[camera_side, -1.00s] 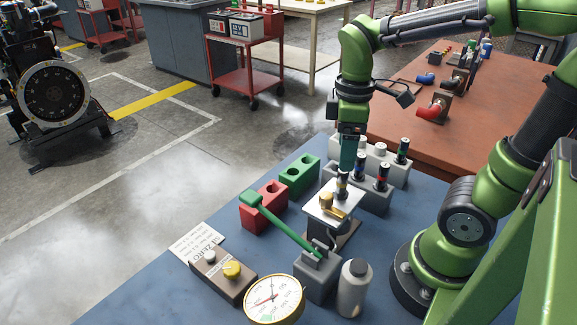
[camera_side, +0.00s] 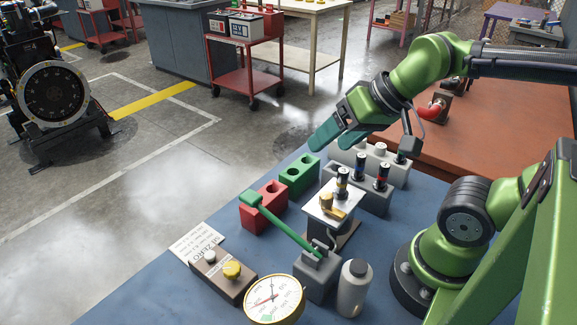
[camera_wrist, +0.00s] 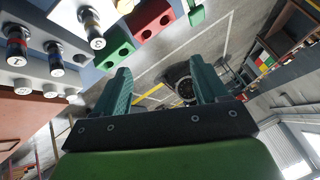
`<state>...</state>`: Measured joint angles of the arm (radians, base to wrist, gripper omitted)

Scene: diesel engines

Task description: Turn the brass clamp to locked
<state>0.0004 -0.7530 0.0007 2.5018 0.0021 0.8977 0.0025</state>
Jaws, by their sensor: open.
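The brass clamp (camera_side: 327,203) sits on the white top plate (camera_side: 318,215) of a small stand on the blue table. The clamp is not clear in the wrist view.
A grey rack (camera_side: 372,203) holds red-banded and blue-banded injectors beside the stand. Red (camera_side: 270,193) and green (camera_side: 300,172) blocks stand to its left. A green lever (camera_side: 285,228), a gauge (camera_side: 273,300), a bottle (camera_side: 354,285) and a button box (camera_side: 218,275) lie in front.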

